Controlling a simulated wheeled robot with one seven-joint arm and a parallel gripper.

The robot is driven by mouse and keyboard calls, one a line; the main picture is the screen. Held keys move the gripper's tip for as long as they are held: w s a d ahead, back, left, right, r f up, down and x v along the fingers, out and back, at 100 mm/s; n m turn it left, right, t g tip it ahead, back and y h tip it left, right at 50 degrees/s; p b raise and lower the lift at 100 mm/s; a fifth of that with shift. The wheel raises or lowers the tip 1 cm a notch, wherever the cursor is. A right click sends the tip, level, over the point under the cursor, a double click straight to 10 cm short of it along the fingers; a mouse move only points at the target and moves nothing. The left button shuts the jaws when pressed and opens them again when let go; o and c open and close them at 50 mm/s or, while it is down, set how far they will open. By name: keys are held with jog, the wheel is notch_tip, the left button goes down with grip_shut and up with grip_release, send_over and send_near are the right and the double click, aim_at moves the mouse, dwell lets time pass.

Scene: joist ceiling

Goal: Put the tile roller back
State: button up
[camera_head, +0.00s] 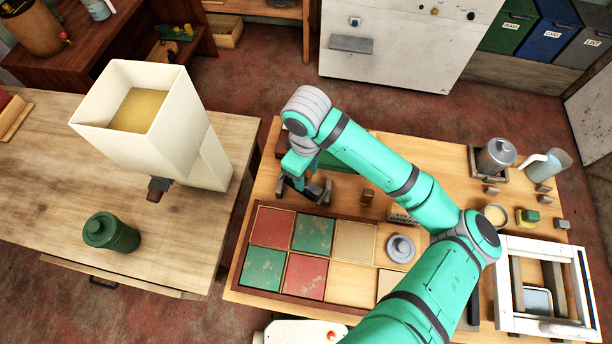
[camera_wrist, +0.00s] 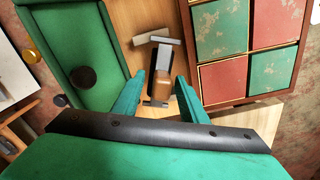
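A tool that looks like the tile roller (camera_wrist: 162,80), with a brown part and grey bars at its ends, lies on the wooden bench between my fingers in the wrist view. My gripper (camera_wrist: 158,98) is open, with one teal finger on each side of it. A gap shows on at least the right side; contact on the left is hard to tell. In the head view my gripper (camera_head: 298,168) points down at the bench behind the tile tray (camera_head: 240,268). Dark grey ends show around the fingertips there, and the roller's middle is mostly hidden.
A green box (camera_wrist: 75,50) is left of my fingers in the wrist view. A small brown block (camera_head: 367,196) stands right of my gripper. A white frame (camera_head: 542,287) lies right.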

notch_tip(320, 180, up, 11)
jog(key=shift+f, duration=0.2)
dwell(0.6)
